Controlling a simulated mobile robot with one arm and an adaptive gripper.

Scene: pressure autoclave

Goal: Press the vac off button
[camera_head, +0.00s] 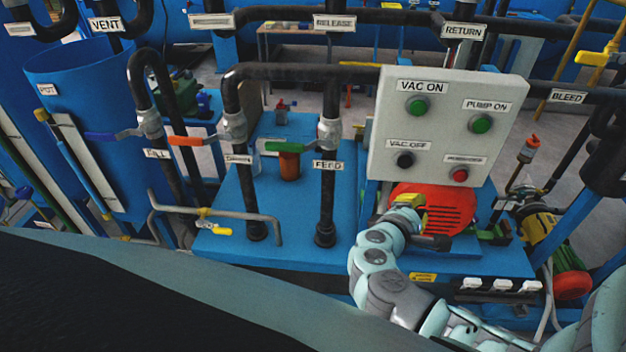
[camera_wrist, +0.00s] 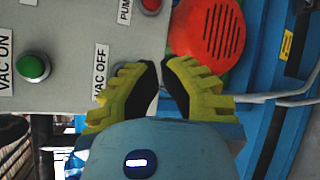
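The grey control box (camera_head: 445,125) carries the black VAC OFF button (camera_head: 405,160) at its lower left, under a "VAC OFF" label (camera_head: 408,145). My gripper (camera_head: 408,198) is below that button in the head view, in front of the red ribbed motor cover (camera_head: 448,208). In the wrist view my gripper (camera_wrist: 162,66) has its yellow and black fingertips close together with only a narrow gap and nothing visible between them. The VAC OFF label (camera_wrist: 100,72) is left of the fingers there. The left finger hides most or all of the button. Contact cannot be told.
The green VAC ON button (camera_head: 417,105) is above VAC OFF. The green PUMP ON button (camera_head: 481,123) and a red button (camera_head: 460,175) are to the right. The black FEED pipe (camera_head: 327,190) stands left of the box.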

